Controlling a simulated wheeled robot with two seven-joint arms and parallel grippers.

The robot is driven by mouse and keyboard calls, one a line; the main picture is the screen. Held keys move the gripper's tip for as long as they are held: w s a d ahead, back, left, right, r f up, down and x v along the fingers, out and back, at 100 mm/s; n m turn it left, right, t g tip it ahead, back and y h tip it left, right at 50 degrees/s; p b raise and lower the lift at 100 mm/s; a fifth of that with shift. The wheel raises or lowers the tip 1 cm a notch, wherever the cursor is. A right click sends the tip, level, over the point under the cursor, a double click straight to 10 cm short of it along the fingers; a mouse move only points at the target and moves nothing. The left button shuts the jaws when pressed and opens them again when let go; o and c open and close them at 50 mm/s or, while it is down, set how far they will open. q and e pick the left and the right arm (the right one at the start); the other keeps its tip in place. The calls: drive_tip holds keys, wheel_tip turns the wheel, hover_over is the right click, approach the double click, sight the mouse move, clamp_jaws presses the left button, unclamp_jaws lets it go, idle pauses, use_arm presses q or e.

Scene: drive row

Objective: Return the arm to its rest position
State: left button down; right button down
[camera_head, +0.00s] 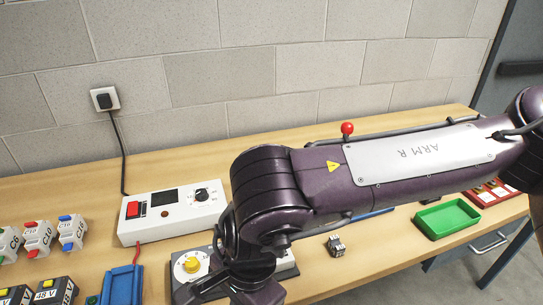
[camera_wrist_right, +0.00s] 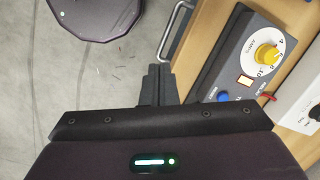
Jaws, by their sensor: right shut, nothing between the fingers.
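My right arm (camera_head: 420,165), purple with a grey "ARM R" plate, reaches in from the right across the workbench in the head view. It bends down at the black and purple elbow (camera_head: 265,190), and its lower part leaves the bottom edge. In the right wrist view my right gripper (camera_wrist_right: 159,72) is shut and empty. Its dark fingers are over the floor beside the bench edge, left of a grey control box with a yellow knob (camera_wrist_right: 266,55). My left gripper is in neither view.
The workbench (camera_head: 380,262) carries a white supply box (camera_head: 172,216), a blue tray (camera_head: 122,286), labelled modules (camera_head: 38,236), a small metal part (camera_head: 336,245), a green tray (camera_head: 446,219) and a red tray (camera_head: 490,194). A drawer handle (camera_wrist_right: 176,38) sticks out near the fingers. A block wall stands behind.

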drive_tip(key=s+a+r+m+g+y, duration=0.1)
drive_tip(key=s+a+r+m+y, duration=0.15)
drive_tip(key=s+a+y, duration=0.35)
drive_tip(key=s+a+r+m+g+y, duration=0.1)
drive_tip(key=s+a+r+m+y, duration=0.2)
drive_tip(key=a, duration=0.6)
drive_tip(key=w+a+r+m+t+y, duration=0.1)
drive_tip(key=w+r+m+t+y, duration=0.15)
drive_tip(key=r+m, duration=0.35)
drive_tip(key=w+a+r+m+t+y, duration=0.1)
drive_tip(key=w+r+m+t+y, duration=0.15)
drive_tip(key=r+m, duration=0.4)
drive_tip(key=w+d+f+m+t+h, duration=0.5)
drive_tip(key=w+d+m+t, duration=0.65)
drive_tip(key=m, duration=0.95)
drive_tip(key=d+f+m+g+h, duration=0.6)
drive_tip(key=d+f+m+h, duration=0.3)
drive_tip(key=d+f+m, duration=1)
drive_tip(key=s+d+f+m+g+h, duration=0.25)
drive_tip(key=s+d+f+g, duration=0.25)
drive_tip(key=s+d+f, duration=0.5)
wheel_tip(320, 180, down, 31)
drive_tip(key=s+d, duration=0.1)
drive_tip(key=s, duration=0.1)
drive_tip(key=s+d+f+g, duration=0.2)
drive_tip(key=s+d+f, duration=0.1)
drive_tip(key=s+f, duration=1.3)
drive_tip(key=s, duration=0.2)
drive_tip(key=shift+s+d, duration=0.2)
drive_tip(key=shift+s, duration=0.15)
